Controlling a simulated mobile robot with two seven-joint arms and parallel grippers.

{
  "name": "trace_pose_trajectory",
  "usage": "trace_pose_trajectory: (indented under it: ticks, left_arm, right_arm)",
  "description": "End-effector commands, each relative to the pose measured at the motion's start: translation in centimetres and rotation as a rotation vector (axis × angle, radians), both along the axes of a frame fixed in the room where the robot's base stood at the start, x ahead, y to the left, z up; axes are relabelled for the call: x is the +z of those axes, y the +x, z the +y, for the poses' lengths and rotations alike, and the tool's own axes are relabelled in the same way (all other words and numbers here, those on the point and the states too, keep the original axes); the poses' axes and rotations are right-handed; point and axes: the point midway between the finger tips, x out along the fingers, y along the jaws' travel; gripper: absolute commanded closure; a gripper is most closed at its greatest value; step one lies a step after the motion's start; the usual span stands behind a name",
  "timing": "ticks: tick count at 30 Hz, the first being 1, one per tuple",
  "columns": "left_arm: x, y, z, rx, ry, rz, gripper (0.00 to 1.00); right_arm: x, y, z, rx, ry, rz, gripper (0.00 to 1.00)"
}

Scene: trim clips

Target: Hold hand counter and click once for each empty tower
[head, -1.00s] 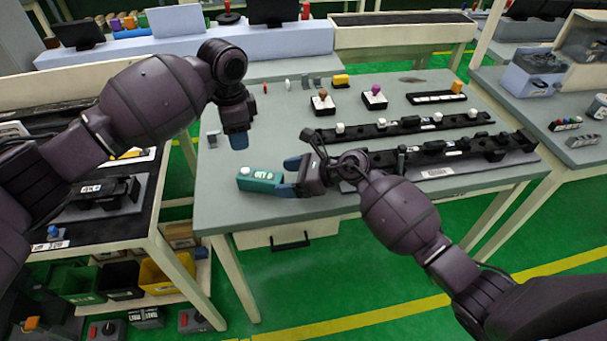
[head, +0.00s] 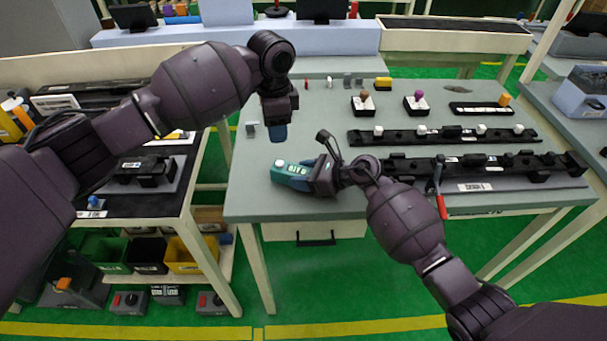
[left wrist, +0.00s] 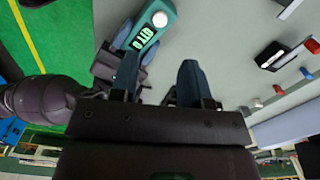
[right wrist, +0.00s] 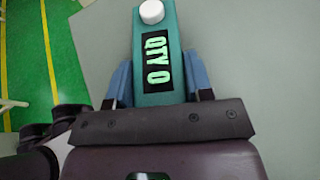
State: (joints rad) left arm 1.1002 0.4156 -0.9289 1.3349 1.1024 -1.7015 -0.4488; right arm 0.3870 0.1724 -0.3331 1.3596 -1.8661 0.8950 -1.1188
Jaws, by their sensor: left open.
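The hand counter (head: 291,174) is a teal box with a white button at its far end. My right gripper (head: 308,172) is shut on the counter, with a blue finger along each side, low over the table's left part. My left gripper (head: 279,132) is open and empty, above and behind the counter. The left wrist view shows the counter (left wrist: 148,30) beyond its fingers. A long black rail with upright black holders (head: 520,165) lies along the front; my right arm hides part of it.
A second black rail (head: 450,133) with several white knobs lies behind. Brown-knobbed and purple-knobbed blocks (head: 416,104) and small clips stand farther back on the grey table (head: 250,195). A red-handled tool (head: 442,206) is at the front edge. Side benches flank the table.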

Motion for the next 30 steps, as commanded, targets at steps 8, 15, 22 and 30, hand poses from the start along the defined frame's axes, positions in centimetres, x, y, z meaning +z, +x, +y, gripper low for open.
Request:
trace_pose_trajectory:
  ticks: [8, 15, 22, 30]
  left_arm:
    - [0.00, 0.00, 0.00, 0.000, 0.000, 0.000, 0.74]
    - [0.00, 0.00, 0.00, 0.000, 0.000, 0.000, 1.00]
    - [0.00, 0.00, 0.00, 0.000, 0.000, 0.000, 1.00]
    - [0.00, 0.00, 0.00, 0.000, 0.000, 0.000, 1.00]
  right_arm:
    - [-0.01, -0.01, -0.02, 0.000, 0.000, 0.000, 0.80]
    - [0.00, -0.01, -0.02, 0.000, 0.000, 0.000, 0.80]
    - [-0.01, 0.00, -0.04, 0.000, 0.000, 0.000, 0.80]
    - [-0.01, 0.00, -0.04, 0.000, 0.000, 0.000, 0.80]
